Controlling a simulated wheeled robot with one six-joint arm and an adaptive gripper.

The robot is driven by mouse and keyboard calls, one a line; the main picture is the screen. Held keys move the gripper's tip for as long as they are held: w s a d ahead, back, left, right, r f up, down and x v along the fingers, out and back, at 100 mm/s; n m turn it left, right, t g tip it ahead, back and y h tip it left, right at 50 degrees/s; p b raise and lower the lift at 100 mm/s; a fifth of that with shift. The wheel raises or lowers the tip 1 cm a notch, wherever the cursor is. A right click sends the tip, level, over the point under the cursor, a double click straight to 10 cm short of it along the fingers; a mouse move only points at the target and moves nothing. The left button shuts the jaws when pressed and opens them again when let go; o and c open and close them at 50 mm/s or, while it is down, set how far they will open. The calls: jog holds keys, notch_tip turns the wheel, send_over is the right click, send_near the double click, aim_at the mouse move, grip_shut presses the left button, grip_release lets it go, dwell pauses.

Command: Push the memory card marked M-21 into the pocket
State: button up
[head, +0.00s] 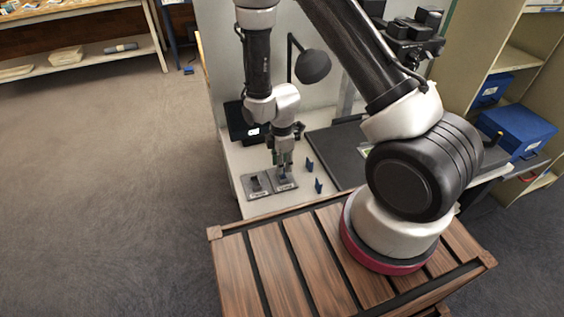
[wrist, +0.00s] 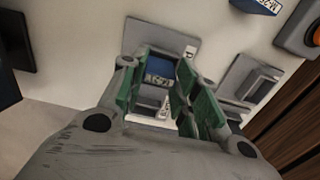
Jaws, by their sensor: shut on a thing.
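The blue memory card (wrist: 160,68) has a white label; its blurred print looks like M-21. My gripper (wrist: 163,76) has green pads on both sides of this card and is shut on it. The card is over a grey pocket plate (wrist: 181,39), in line with its pocket; how deep it sits I cannot tell. In the head view my gripper (head: 283,162) points down at the right-hand plate (head: 291,186). The pads hide part of the pocket mouth.
A second grey pocket plate (wrist: 233,79) lies beside the first. Two other blue cards (head: 309,165) (head: 318,186) stand to the right on the pale worktop. A black lamp (head: 313,67) stands behind, and a dark mat (head: 338,150) lies to the right.

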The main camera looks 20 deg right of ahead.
jog(key=shift+f, duration=0.6)
dwell(0.3)
jog(key=o, duration=1)
jog(key=shift+c, duration=0.2)
jog(key=shift+r, duration=0.1)
jog(key=shift+r, duration=2.9)
